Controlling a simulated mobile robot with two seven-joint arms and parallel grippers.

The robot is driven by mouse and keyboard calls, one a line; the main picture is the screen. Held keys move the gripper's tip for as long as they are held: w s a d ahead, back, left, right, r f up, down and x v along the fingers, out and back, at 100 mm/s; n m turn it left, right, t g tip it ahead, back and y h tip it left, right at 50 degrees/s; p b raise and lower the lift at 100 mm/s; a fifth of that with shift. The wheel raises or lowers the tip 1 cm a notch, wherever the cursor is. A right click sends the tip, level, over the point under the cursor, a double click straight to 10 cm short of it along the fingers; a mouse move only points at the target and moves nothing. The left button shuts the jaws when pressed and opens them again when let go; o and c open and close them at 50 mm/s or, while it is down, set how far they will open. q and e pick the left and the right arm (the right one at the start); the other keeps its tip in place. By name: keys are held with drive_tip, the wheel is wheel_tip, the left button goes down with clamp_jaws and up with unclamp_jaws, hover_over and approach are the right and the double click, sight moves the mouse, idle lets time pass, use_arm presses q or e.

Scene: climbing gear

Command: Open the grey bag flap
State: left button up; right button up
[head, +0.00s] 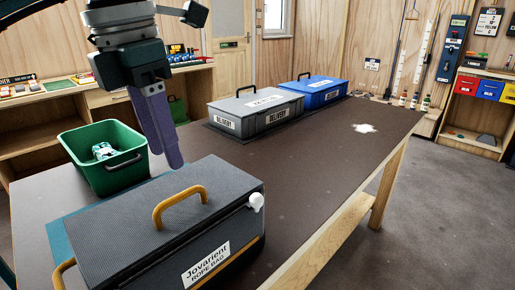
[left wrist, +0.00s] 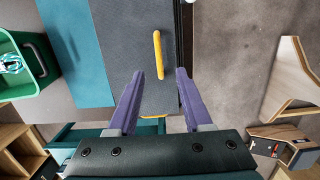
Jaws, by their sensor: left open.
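The grey rope bag (head: 225,258) lies on the near part of the table, with a white label on its front. Its grey flap (head: 130,225) is flat and shut over the top, with an orange handle (head: 180,204) on it. A white knob (head: 256,202) sits at the flap's right front corner. My left gripper (head: 172,162), with purple fingers, is above the table behind the bag, open and empty. In the left wrist view the flap (left wrist: 120,45) and its handle (left wrist: 157,55) show beyond the spread fingertips (left wrist: 160,72), apart from them. My right gripper is not seen.
A green bin (head: 82,142) with a small item in it stands left of my left gripper. A grey delivery box (head: 255,110) and a blue box (head: 318,92) stand farther back. The table's right side is clear except for a white patch (head: 364,128).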

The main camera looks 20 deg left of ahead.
sight(179, 197)
use_arm(q)
drive_tip(key=shift+a+f, duration=0.15)
drive_tip(key=shift+f, duration=0.2)
drive_tip(key=f, duration=0.6)
drive_tip(key=w+f, duration=0.1)
drive_tip(key=f, duration=0.2)
drive_tip(key=shift+d, duration=0.3)
clamp_jaws()
